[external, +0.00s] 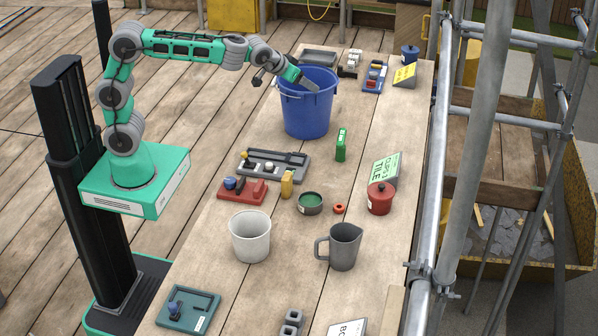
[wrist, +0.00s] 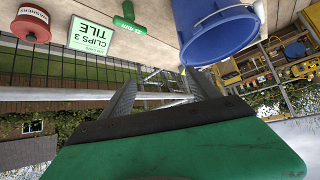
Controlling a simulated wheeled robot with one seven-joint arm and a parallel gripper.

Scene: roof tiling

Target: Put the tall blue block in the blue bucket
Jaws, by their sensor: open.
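The blue bucket (external: 307,112) stands upright toward the far end of the long wooden table. In the wrist view the bucket (wrist: 212,28) is at the top, right of centre. My gripper (external: 312,86) is at the bucket's mouth, its fingers in front of or over the rim; I cannot tell how deep they reach. In the wrist view my gripper (wrist: 162,92) has its fingers apart with nothing between them. I see no tall blue block in either view; the inside of the bucket is mostly hidden.
Scaffold poles (external: 468,140) run along the table's right side.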

